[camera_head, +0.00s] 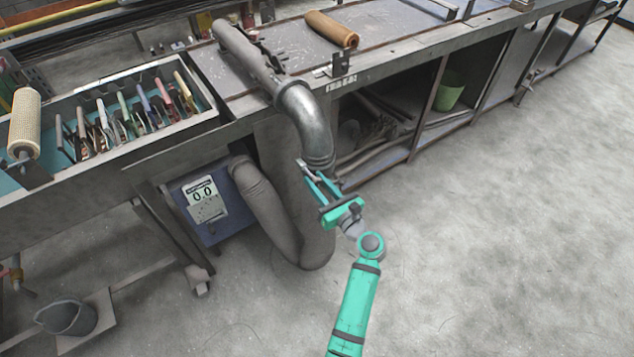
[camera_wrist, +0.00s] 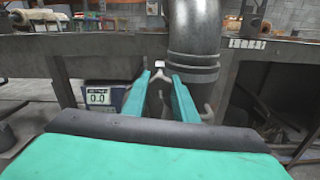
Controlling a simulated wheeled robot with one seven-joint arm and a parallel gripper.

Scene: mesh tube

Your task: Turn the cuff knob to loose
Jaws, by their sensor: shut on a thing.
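The cuff (camera_head: 321,161) is a ribbed grey band at the lower end of the shiny metal elbow pipe (camera_head: 308,118); the cuff also shows in the wrist view (camera_wrist: 196,70). My green gripper (camera_head: 309,168) reaches up to the cuff's left side. In the wrist view my two fingers (camera_wrist: 160,77) are close around the small, pale cuff knob (camera_wrist: 160,74), just left of the cuff. My gripper is shut on this knob. The knob's shape is mostly hidden between the fingers, and I cannot read any mark on it.
A blue meter box (camera_head: 207,207) reading 0.0 stands left of the thick grey hose (camera_head: 268,205). The workbench (camera_head: 392,50) runs behind, with a tray of coloured pliers (camera_head: 140,108) at left. A green bin (camera_head: 449,92) is under it. The floor at right is clear.

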